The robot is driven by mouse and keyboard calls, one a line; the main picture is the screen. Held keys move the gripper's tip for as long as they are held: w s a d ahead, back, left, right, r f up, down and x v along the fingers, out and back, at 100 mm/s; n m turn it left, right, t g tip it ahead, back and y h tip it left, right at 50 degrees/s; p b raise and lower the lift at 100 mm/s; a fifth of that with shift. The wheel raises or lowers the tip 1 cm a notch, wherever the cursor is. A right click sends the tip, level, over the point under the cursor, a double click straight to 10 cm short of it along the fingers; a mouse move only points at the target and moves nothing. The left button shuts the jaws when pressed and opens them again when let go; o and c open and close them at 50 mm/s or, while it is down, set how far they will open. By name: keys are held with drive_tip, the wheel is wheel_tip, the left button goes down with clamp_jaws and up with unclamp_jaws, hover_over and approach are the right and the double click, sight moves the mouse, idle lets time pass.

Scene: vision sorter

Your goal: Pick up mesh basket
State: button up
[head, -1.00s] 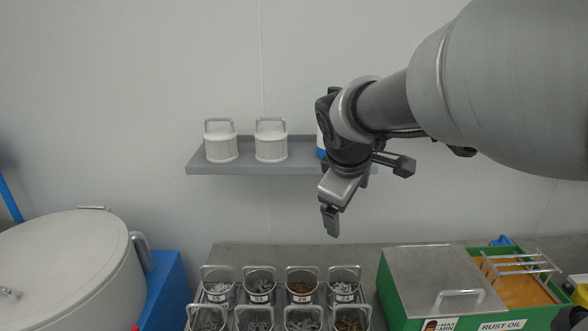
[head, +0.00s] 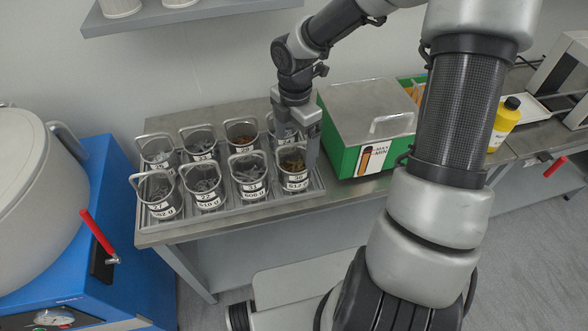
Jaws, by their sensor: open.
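Several mesh baskets with wire handles and number labels stand in two rows in a grey tray (head: 232,207) on the bench. The front right basket (head: 293,168) holds brownish parts. The other front baskets, such as the one with grey parts (head: 205,187), stand to its left. In the back row, one basket (head: 241,133) holds brown parts, and the rightmost back basket (head: 271,128) is partly hidden by my gripper. My gripper (head: 308,145) is open and points down at the right end of the tray, over or just behind the front right basket. I cannot tell whether it touches the handle.
A green tank with a metal lid (head: 368,105) stands close to the right of the tray. A yellow bottle (head: 504,122) is farther right. A blue machine with a red-handled lever (head: 98,232) stands at left. A grey shelf (head: 180,14) is on the wall.

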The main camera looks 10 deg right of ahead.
sight(294, 163)
wheel_tip(294, 163, down, 8)
drive_tip(key=shift+s+a+r+b, duration=0.1)
drive_tip(key=shift+a+r+b, duration=0.1)
drive_tip(key=shift+b, duration=0.55)
drive_tip(key=shift+r, duration=0.1)
drive_tip(key=c, duration=1.7)
